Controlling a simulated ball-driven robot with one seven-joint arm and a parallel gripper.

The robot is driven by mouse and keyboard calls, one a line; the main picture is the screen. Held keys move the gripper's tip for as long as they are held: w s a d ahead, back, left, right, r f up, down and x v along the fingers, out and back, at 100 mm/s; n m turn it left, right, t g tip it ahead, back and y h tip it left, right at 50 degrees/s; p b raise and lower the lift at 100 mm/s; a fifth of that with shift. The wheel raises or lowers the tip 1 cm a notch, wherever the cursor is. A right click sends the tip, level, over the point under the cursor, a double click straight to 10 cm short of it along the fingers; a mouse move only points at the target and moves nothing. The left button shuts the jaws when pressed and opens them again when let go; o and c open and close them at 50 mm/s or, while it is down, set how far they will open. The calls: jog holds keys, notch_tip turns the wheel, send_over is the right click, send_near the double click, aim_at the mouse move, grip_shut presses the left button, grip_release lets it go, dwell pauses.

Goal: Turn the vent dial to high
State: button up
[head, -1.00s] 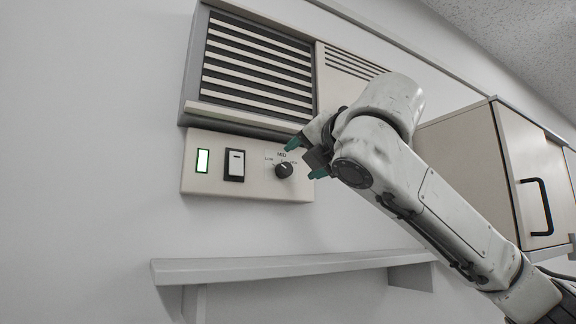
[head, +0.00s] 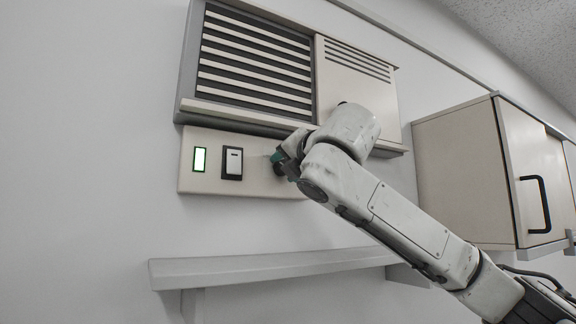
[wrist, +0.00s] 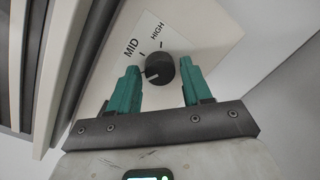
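The vent dial (wrist: 159,69) is a round black knob on a cream panel. In the wrist view its white mark points to the lower left, away from the printed MID and HIGH labels. The LOW label is not visible there. My gripper (wrist: 160,68) is open, its two teal fingers on either side of the dial with a small gap on each side. In the head view my gripper (head: 280,163) is at the panel and mostly hides the dial.
The control panel (head: 212,180) also carries a lit green indicator (head: 200,159) and a rocker switch (head: 233,162). The slatted vent unit (head: 258,62) juts out above. A shelf (head: 260,267) runs below, and a cabinet (head: 480,170) hangs to the right.

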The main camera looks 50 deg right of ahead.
jog(key=c, duration=0.8)
jog(key=shift+o, duration=0.2)
jog(key=shift+m, duration=0.3)
jog(key=m+y, duration=0.1)
jog(key=m, duration=0.6)
jog(key=m+y, duration=0.1)
jog(key=m, duration=0.6)
jog(key=m+y+p, duration=0.1)
jog(key=m, duration=0.6)
jog(key=shift+d+f+m, duration=0.1)
jog(key=shift+d+m, duration=0.1)
jog(key=shift+m, duration=0.2)
jog(key=o, duration=1)
